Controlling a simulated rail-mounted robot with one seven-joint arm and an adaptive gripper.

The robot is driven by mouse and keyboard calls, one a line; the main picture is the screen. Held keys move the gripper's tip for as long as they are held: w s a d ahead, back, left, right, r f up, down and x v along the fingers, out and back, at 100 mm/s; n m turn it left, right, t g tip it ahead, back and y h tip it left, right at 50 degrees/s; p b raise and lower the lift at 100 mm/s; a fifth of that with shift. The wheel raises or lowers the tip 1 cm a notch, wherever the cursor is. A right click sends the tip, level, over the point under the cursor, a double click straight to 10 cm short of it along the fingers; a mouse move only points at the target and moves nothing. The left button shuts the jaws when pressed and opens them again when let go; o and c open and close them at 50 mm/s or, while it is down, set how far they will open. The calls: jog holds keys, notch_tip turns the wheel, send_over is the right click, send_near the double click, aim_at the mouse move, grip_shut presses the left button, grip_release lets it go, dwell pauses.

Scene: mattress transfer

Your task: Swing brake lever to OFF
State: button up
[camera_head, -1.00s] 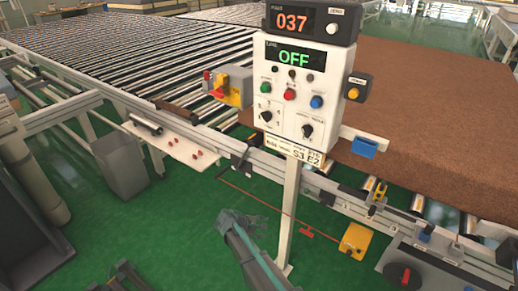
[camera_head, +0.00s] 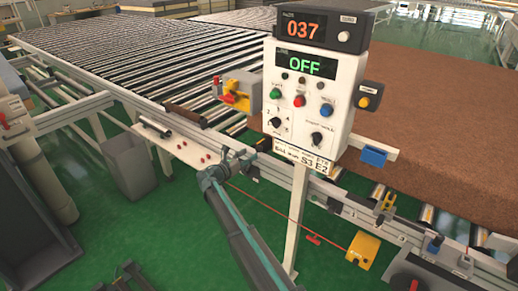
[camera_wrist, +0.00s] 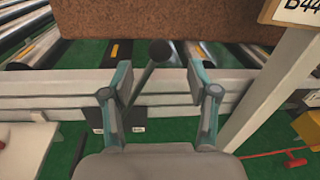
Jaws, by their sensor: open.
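The brake lever (camera_wrist: 150,68) looks like a dark rod with a round black knob at its top, in the wrist view. It leans up and to the right between the two fingers of my gripper (camera_wrist: 158,82), with gaps on both sides. The fingers are open and I see no contact. In the head view a black knob (camera_head: 263,144) shows just right of my gripper (camera_head: 236,163), at the conveyor's side rail. The lever's lower end is partly hidden, and its position marks are not readable.
A control box (camera_head: 309,98) on a white post (camera_head: 297,215) stands close to the right of my gripper; its displays read 037 and OFF. A brown mattress (camera_head: 440,110) lies behind it. A white shelf (camera_head: 182,148) with small red pieces is at the left. A yellow pedal box (camera_head: 363,249) is on the green floor.

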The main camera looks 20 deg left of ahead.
aim_at(259, 149)
jog(key=p+x, duration=0.1)
jog(key=x, duration=0.6)
grip_shut()
dwell(0.3)
